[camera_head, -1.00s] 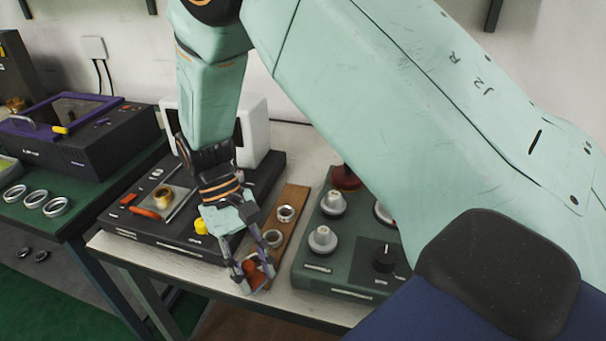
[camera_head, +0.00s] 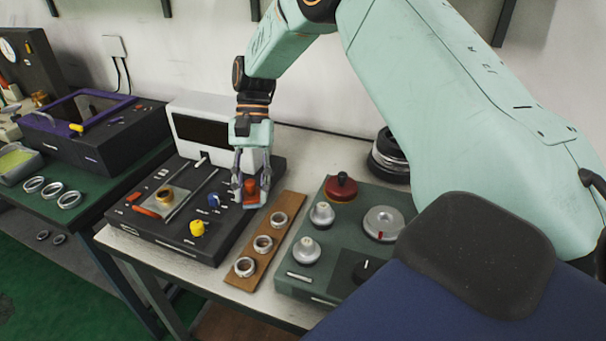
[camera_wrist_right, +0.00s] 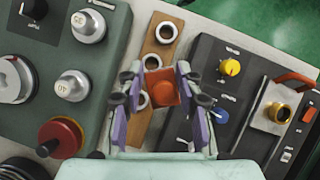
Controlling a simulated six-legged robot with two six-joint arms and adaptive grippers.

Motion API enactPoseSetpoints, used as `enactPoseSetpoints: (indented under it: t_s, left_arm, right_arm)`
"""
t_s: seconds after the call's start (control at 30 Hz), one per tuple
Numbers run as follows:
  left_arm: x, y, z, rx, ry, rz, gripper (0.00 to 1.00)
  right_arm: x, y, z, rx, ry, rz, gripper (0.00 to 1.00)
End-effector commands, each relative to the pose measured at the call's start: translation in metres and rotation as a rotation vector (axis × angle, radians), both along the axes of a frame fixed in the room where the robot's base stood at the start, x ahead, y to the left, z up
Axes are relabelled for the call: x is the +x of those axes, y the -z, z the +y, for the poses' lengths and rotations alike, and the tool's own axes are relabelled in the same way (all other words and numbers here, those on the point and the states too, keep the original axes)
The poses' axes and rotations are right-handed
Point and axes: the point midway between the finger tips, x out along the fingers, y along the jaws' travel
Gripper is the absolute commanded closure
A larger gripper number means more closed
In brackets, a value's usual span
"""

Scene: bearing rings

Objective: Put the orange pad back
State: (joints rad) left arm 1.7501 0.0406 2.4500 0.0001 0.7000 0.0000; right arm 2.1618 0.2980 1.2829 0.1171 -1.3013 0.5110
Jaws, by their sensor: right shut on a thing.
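My right gripper (camera_head: 251,192) points down and is shut on the orange pad (camera_head: 251,187), a small block between its fingers. It is over the back right corner of the black device (camera_head: 222,238), near the back end of the wooden strip. In the right wrist view the orange pad (camera_wrist_right: 162,88) sits between the fingertips of my right gripper (camera_wrist_right: 160,90), in front of the wooden strip (camera_wrist_right: 165,52) and a ring. I cannot tell whether the pad touches the surface below. My left gripper is not in view.
The wooden strip carries three metal rings (camera_head: 263,243). A green-grey console (camera_head: 335,262) with knobs and a red button (camera_head: 341,187) stands right of it. A white box (camera_head: 200,125) stands behind. A yellow knob (camera_head: 197,228) and a blue knob (camera_head: 214,200) rise from the black device.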

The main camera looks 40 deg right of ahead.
Motion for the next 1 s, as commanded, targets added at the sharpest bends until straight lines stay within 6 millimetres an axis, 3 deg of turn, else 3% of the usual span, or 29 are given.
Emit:
enactPoseSetpoints:
  t_s: [0.03, 0.2, 0.5, 0.77, 1.0]
  left_arm:
    - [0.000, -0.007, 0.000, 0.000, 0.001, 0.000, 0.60]
    - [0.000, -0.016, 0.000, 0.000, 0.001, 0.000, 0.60]
    - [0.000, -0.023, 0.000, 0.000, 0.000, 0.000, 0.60]
    - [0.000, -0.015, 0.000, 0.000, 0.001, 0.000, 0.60]
    - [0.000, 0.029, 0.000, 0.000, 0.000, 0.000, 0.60]
  right_arm:
    - [0.012, -0.009, -0.022, 0.006, 0.145, -0.004, 0.99]
    - [0.042, -0.025, -0.086, 0.008, 0.655, -0.003, 0.99]
    - [0.071, -0.037, -0.168, 0.009, 1.413, -0.004, 0.99]
    - [0.087, -0.038, -0.203, 0.005, 1.866, -0.006, 0.99]
    - [0.097, -0.006, -0.214, 0.000, 2.112, -0.006, 1.00]
